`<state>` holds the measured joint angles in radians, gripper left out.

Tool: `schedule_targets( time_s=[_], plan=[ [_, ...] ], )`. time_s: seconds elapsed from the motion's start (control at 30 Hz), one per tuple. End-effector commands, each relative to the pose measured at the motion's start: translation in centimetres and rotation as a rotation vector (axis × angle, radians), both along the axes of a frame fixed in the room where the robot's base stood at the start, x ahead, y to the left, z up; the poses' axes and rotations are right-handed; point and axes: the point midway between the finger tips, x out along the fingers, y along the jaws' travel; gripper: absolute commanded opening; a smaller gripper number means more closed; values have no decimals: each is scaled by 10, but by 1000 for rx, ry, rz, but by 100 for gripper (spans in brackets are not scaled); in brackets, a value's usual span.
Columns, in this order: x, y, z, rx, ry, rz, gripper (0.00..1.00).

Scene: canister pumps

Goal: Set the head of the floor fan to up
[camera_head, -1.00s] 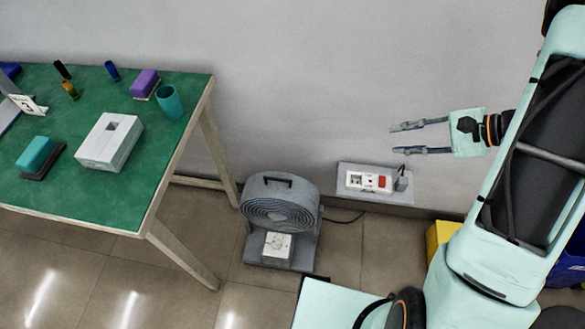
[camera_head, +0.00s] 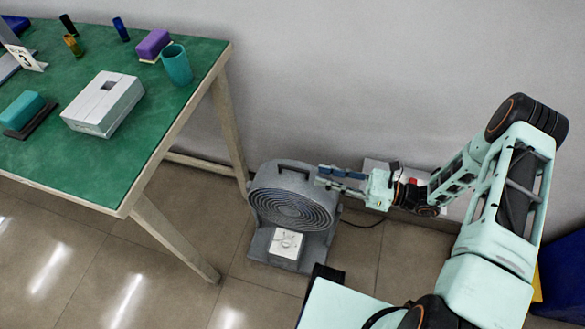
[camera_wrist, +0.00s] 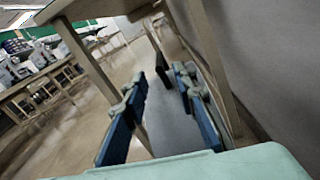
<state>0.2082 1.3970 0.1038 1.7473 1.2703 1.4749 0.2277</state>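The grey floor fan stands on the floor beside the table; its round grille head (camera_head: 291,207) faces forward and tilts somewhat upward. A handle slot is at the top of the head. Its base (camera_head: 258,245) carries a white panel (camera_head: 286,244) whose marks are too small to read. My gripper (camera_head: 320,176) is at the upper right edge of the fan head, fingers pointing left. In the wrist view my gripper (camera_wrist: 160,82) is open, with a grey surface, apparently the fan head (camera_wrist: 168,115), between its fingers. I cannot tell whether the fingers touch it.
The green-topped table (camera_head: 60,160) stands left, its leg (camera_head: 175,240) close to the fan. It holds a white box (camera_head: 103,103) and a teal cup (camera_head: 176,66). The wall is close behind. A power strip is partly hidden behind my gripper.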

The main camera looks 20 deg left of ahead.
Motion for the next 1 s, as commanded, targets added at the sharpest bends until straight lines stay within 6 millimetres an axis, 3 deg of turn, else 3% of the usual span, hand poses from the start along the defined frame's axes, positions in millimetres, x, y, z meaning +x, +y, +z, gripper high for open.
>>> schedule_targets(
  time_s=[0.5,0.93,1.0],
  plan=[
    [-11,87,0,-2,-3,5,26],
    [-12,99,0,-2,-3,3,26],
    [-12,99,0,-2,-3,3,20]
  ],
)
